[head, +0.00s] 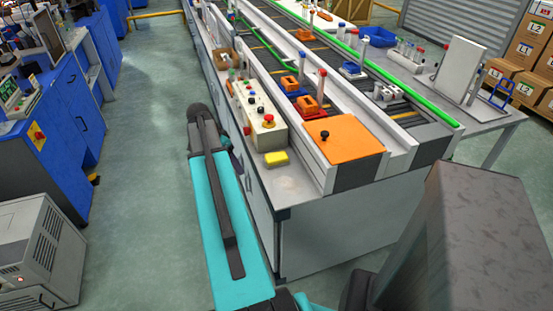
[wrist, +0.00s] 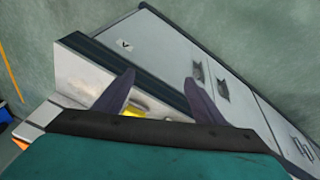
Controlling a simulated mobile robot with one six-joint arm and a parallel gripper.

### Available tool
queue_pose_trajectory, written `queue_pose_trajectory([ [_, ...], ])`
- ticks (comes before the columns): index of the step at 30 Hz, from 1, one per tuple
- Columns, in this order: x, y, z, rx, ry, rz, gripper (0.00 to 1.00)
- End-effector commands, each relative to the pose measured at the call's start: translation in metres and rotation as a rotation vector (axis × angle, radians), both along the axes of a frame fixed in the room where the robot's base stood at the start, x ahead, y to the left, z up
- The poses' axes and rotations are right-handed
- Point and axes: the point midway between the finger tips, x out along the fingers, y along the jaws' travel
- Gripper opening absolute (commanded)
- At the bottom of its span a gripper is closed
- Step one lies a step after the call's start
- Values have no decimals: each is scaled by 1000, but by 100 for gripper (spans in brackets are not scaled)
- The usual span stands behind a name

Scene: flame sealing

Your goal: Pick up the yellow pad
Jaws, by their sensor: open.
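The yellow pad (head: 276,158) lies flat on the grey bench top near its front left corner, just below the control box. In the wrist view a small part of the yellow pad (wrist: 134,111) shows beside the left finger; the rest is hidden behind my gripper's body. My gripper (wrist: 160,76) is open and empty, with its two dark fingers apart over the bench edge. In the head view my arm reaches along the bench's left side, and its end is mostly hidden. The fingers appear apart from the pad.
A control box (head: 262,118) with a red button stands right behind the pad. An orange plate (head: 343,138) with a black knob lies to its right. Conveyor lanes run back with orange blocks. The aisle floor (head: 150,130) on the left is clear.

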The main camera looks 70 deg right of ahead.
Motion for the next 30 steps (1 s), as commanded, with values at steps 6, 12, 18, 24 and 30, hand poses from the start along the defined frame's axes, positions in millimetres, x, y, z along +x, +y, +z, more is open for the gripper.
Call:
queue_pose_trajectory([
  [6,-55,-61,74,-106,-34,-249,64],
  [12,-88,-85,110,-162,-48,-381,64],
  [18,-95,-89,118,-175,-51,-411,64],
  [24,-94,-89,118,-174,-51,-408,64],
  [30,-96,-89,113,-173,-50,-408,64],
])
